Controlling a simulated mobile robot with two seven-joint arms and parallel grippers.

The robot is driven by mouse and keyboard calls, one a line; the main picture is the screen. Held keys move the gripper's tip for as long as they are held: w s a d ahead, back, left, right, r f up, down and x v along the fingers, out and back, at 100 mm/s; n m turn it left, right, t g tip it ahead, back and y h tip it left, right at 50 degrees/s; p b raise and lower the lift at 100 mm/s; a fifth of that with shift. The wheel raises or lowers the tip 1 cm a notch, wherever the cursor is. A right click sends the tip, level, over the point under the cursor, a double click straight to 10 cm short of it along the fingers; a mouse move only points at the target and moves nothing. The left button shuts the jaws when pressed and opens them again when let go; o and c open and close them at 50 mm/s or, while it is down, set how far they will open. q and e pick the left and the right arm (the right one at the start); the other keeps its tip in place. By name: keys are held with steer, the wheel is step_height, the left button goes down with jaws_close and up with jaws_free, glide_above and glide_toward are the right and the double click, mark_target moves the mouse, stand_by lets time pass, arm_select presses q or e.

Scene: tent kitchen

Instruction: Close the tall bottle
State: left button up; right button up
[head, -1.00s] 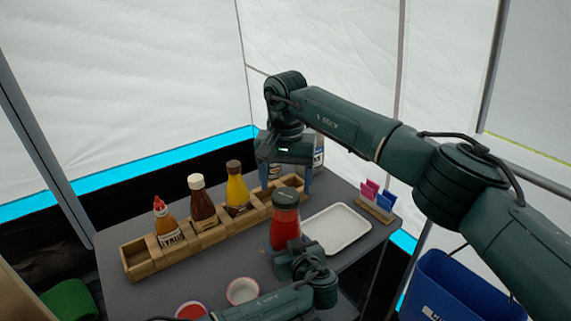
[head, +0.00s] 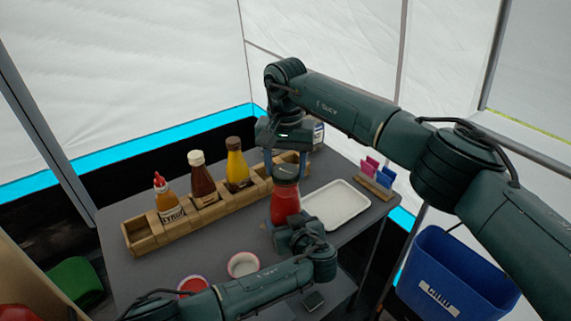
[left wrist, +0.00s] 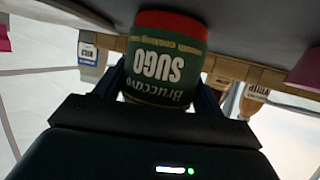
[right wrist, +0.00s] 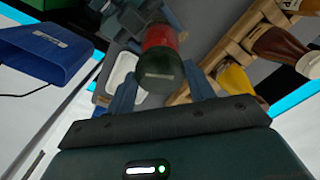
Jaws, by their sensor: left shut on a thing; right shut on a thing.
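The tall bottle (head: 285,208) is a red sauce jar standing upright near the middle of the table. Its dark green cap (head: 286,177) sits on top; whether it is fully tight I cannot tell. My right gripper (head: 286,171) points down from above, its fingers shut on the cap; the right wrist view shows the cap (right wrist: 160,77) between them. My left gripper (left wrist: 162,78) is shut on the jar's body from the near side, with its green "SUGO" label (left wrist: 160,65) upside down in the left wrist view. In the head view the left wrist hides the jar's lower part.
A wooden rack (head: 222,205) with several sauce bottles runs behind and left of the jar. A white tray (head: 337,204) lies to the right, with a packet holder (head: 376,182) beyond it.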

steer(key=shift+c, duration=0.7)
steer(key=m, duration=0.3)
steer(key=shift+m, duration=0.3)
steer(key=m, duration=1.2)
steer(key=shift+m, duration=0.3)
steer(key=m, duration=0.4)
steer(key=shift+f, duration=0.1)
steer(key=m, duration=0.4)
steer(key=shift+m, duration=0.3)
steer(key=m, duration=1.6)
steer(key=o, duration=1.1)
steer(key=shift+o, duration=0.2)
